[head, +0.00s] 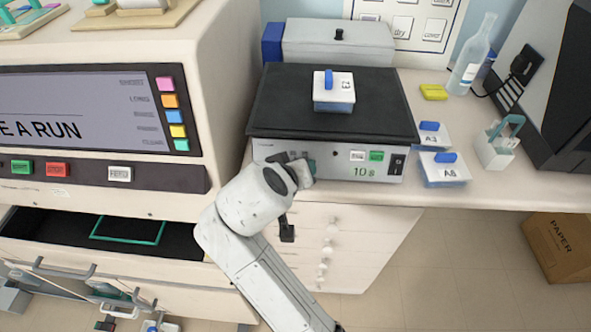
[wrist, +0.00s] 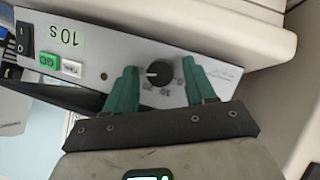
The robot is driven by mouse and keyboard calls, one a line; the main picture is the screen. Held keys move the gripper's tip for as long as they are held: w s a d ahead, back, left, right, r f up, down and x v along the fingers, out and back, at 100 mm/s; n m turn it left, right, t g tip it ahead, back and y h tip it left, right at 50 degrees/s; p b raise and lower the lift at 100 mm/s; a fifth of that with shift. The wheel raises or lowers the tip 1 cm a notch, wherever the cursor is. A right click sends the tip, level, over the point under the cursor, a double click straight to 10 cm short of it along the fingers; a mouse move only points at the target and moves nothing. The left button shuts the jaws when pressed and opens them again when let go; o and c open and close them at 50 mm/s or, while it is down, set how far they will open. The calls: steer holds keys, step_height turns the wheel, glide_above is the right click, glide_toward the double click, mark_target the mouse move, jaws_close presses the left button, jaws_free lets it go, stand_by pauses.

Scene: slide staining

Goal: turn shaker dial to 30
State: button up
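The shaker (head: 270,148) is a box with a black top plate and a pale front panel reading "10 s". Its round black dial (wrist: 158,73) shows on the panel in the wrist view, with small number marks around it that I cannot read surely. My gripper (wrist: 160,84) has green fingers spread on either side of the dial, with gaps between them and it, so it is open and empty. In the head view my gripper (head: 303,170) is at the left part of the panel and my arm hides the dial.
A white-and-blue box labelled E2 (head: 333,95) sits on the shaker. Boxes A3 (head: 432,138) and A8 (head: 444,172), a bottle (head: 473,55) and a small caddy (head: 497,148) stand to the right. A machine with a screen (head: 75,110) and an open drawer (head: 60,232) is at left.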

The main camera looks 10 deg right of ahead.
steer(key=shift+r, duration=0.1)
steer(key=v, duration=1)
steer(key=shift+s+r, duration=0.15)
steer(key=shift+s, duration=0.1)
steer(key=shift+a, duration=0.15)
steer(key=s+d+f+g+y, duration=0.15)
steer(key=s+d+f, duration=0.25)
steer(key=d+f, duration=0.4)
steer(key=s+d+f+g, duration=0.3)
steer(key=s+d+f, duration=0.1)
steer(key=d+f, duration=0.45)
steer(key=s+d+f+g+y, duration=0.1)
steer(key=s+d+f, duration=0.15)
steer(key=s, duration=0.35)
steer(key=s+d+f+m+g+y, duration=0.1)
steer(key=s+d+f, duration=0.15)
steer(key=s, duration=0.25)
steer(key=s+d+f+g+y, duration=0.1)
steer(key=s+d+f, duration=0.1)
steer(key=s+f, duration=0.3)
step_height(320, 180, down, 29)
steer(key=s+b, duration=0.1)
steer(key=b, duration=2.9)
steer(key=shift+s+f+b, duration=0.15)
steer(key=shift+f+b, duration=0.05)
steer(key=shift+b, duration=0.2)
